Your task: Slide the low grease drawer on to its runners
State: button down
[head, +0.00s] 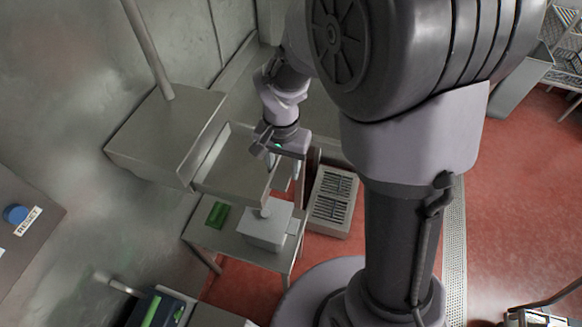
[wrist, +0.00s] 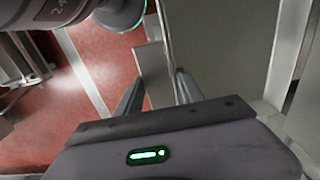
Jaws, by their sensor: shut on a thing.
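The grease drawer (head: 232,168) is a shallow grey metal tray in the middle left of the head view. It is next to a larger grey metal housing (head: 160,130) with a pole rising from it. My gripper (head: 284,172) is at the drawer's right end, pointing down, and is shut on it. In the wrist view my gripper's two dark fingers (wrist: 158,88) stand either side of a thin grey plate (wrist: 153,72), which looks like part of the drawer. The runners are hidden, and I cannot tell whether the drawer touches them.
Below the drawer stands a small metal table (head: 225,243) with a green block (head: 217,214) and a grey lidded box (head: 266,232). A crate with slotted dark contents (head: 333,200) stands on the red floor. A panel with a blue reset button (head: 15,214) is at left.

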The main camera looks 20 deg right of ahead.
jog(key=shift+w+a, duration=0.75)
jog(key=shift+a, duration=0.3)
jog(key=shift+w+a, duration=0.75)
jog(key=shift+a, duration=0.25)
jog(key=shift+w+a, duration=0.75)
jog(key=shift+a, duration=0.3)
jog(key=shift+w+a+p, duration=0.25)
jog(key=shift+w+a, duration=0.45)
jog(key=shift+a, duration=0.25)
jog(key=shift+w+a+p, duration=0.3)
jog(key=shift+w+a, duration=0.35)
jog(key=shift+a, duration=0.3)
jog(key=shift+w+a+p, duration=0.25)
jog(key=shift+w+a, duration=0.45)
jog(key=shift+a, duration=0.25)
jog(key=shift+r, duration=0.1)
